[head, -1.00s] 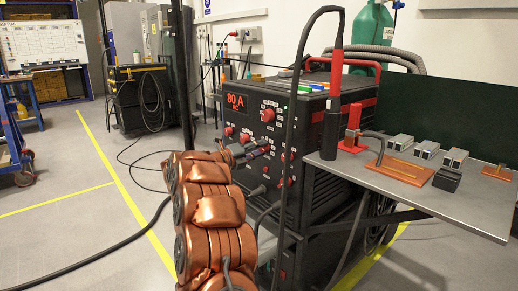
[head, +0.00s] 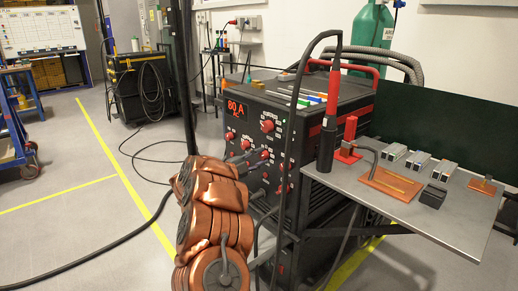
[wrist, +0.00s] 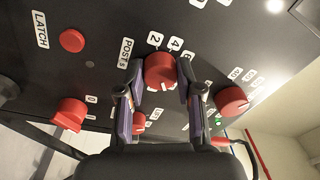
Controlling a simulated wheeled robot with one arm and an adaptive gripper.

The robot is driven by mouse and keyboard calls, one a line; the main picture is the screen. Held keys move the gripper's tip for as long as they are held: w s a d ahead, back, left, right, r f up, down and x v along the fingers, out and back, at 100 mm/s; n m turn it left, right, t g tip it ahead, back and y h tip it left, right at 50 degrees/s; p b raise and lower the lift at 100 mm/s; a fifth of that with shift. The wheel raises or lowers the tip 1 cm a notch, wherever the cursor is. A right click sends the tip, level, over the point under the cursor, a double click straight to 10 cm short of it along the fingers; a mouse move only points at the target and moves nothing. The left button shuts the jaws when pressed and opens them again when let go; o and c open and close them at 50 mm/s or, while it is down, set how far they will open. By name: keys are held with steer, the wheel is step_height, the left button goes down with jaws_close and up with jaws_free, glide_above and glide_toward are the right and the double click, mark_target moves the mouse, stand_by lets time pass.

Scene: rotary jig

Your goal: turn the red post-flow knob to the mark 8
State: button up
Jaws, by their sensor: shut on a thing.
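The red post-flow knob (wrist: 160,71) is on the dark welder panel in the wrist view, beside the label "POST s" (wrist: 127,54). Marks 2 and 4 show above it, with another partly covered mark to their right. I cannot make out mark 8 or read the knob's pointer. My gripper (wrist: 160,95) has one finger on each side of the knob and is shut on it. In the head view my gripper (head: 252,160) is at the front panel, and the arm hides part of the panel.
A red LATCH button (wrist: 72,41) and other red knobs (wrist: 232,101) (wrist: 69,114) sit close around on the panel. A steel side table (head: 400,205) with blocks and a torch (head: 328,140) juts out right of the welder. Open floor lies to the left.

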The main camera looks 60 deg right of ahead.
steer(key=n+p, duration=0.6)
steer(key=shift+s+r+t+p, duration=0.1)
steer(key=shift+r+t+p, duration=0.2)
steer(key=shift+p, duration=0.1)
steer(key=n+p, duration=0.3)
steer(key=p, duration=0.1)
steer(key=shift+s+f+n, duration=0.1)
steer(key=shift+f+n, duration=0.1)
steer(key=shift+n, duration=0.2)
steer(key=shift+f+n+p, duration=0.1)
steer(key=shift+n+p, duration=0.35)
steer(key=shift+n, duration=0.15)
steer(key=shift+f+t, duration=0.1)
steer(key=shift+t, duration=0.2)
steer(key=o, duration=1.2)
steer(key=shift+c, duration=0.2)
steer(key=shift+a, duration=0.1)
steer(key=v, duration=1.1)
steer(key=shift+a, duration=0.4)
